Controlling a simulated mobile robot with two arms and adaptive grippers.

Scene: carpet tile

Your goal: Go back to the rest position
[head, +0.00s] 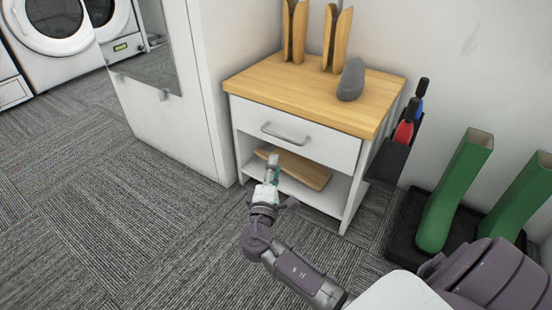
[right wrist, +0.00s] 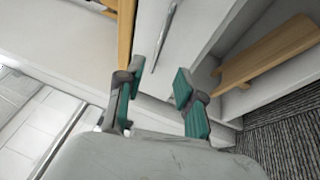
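My right gripper (head: 271,166) is in front of the small white cabinet with a wooden top (head: 290,85), just below its drawer (head: 310,145). In the right wrist view its two green-padded fingers (right wrist: 159,76) stand apart with nothing between them. The drawer looks shut, and its metal handle (head: 286,134) is apart from the fingers. The handle also shows in the right wrist view (right wrist: 165,35). My left gripper is not in view.
A wooden board (head: 308,174) lies on the open shelf. Wooden holders (head: 337,40) and a grey object (head: 351,80) stand on top. A tool holder (head: 388,160) hangs at the right side, near green boots (head: 455,190) on a black tray. Carpet at left is clear.

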